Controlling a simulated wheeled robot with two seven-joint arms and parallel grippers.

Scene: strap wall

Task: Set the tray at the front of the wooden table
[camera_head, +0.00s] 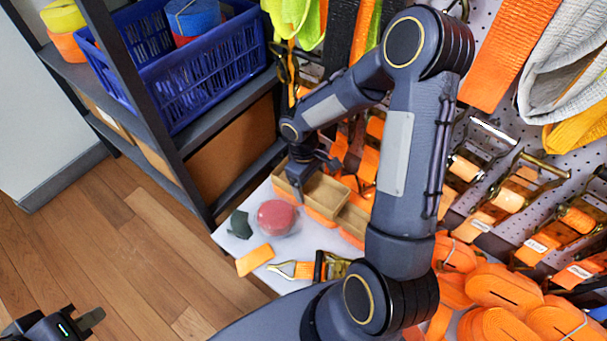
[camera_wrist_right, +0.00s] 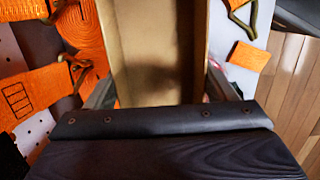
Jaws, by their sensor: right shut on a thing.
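The tray (camera_head: 325,196) is a tan, open box with a divider, over the back of a small white tabletop (camera_head: 285,248). I cannot tell whether it rests there or is slightly raised. My right gripper (camera_head: 309,174) reaches down to its far left end and is shut on it. In the right wrist view the tan inside of the tray (camera_wrist_right: 150,55) lies between the fingers of my right gripper (camera_wrist_right: 160,92). My left gripper (camera_head: 88,320) is at the lower left, partly cut off, over the floor. No clearly wooden tabletop shows.
A pink round thing (camera_head: 277,217), a dark green piece (camera_head: 240,225), an orange piece (camera_head: 255,259) and a ratchet buckle (camera_head: 325,268) lie on the white top. A shelf with a blue basket (camera_head: 205,85) stands at left. Straps hang on the right wall. Wooden floor (camera_head: 130,240) is clear.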

